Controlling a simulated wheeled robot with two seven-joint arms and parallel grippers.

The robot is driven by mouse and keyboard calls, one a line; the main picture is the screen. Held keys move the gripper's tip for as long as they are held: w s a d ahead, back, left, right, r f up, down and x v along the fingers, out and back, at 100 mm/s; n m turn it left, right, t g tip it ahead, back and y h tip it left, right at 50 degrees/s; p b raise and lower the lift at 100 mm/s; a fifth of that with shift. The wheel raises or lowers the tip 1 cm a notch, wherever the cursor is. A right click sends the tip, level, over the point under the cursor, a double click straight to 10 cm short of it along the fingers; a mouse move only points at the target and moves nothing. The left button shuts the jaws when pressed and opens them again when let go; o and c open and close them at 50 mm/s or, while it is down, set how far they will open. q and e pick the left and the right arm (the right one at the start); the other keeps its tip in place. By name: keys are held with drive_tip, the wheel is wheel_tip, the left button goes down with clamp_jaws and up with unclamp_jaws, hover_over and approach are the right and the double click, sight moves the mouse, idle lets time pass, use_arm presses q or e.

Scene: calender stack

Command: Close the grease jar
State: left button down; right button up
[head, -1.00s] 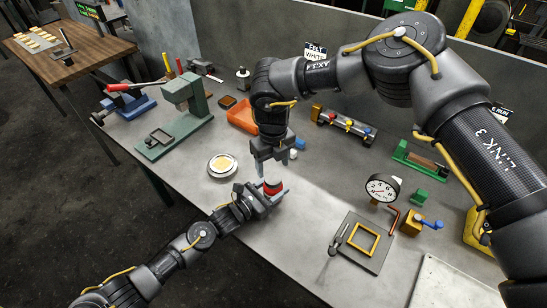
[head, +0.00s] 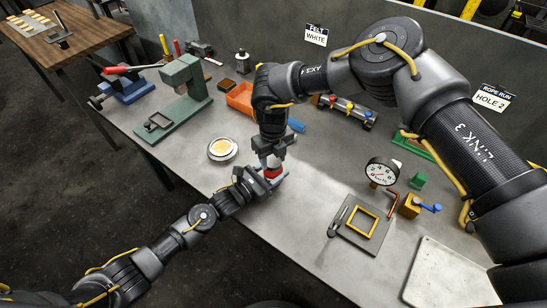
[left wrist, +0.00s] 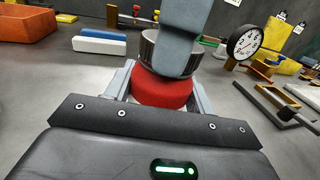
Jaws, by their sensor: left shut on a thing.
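The grease jar is a red round body (left wrist: 163,92), also visible in the head view (head: 273,172). My left gripper (head: 277,178) is shut around it from the side, a finger on each side of it in the left wrist view. One finger covers the lid's front, and whether the lid is fully seated is hidden.
A silver dish (head: 222,149) lies left of the jar. An orange bin (head: 240,98) and a blue block (head: 296,125) are behind it. A dial gauge (head: 382,171) and a plate with a yellow frame (head: 361,221) stand to the right. The bench in front of the jar is clear.

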drive_tip(key=c, duration=0.4)
drive_tip(key=o, duration=1.2)
wheel_tip(320, 180, up, 12)
use_arm(q)
drive_tip(key=shift+c, duration=2.3)
unclamp_jaws()
drive_tip(key=shift+s+a, duration=0.1)
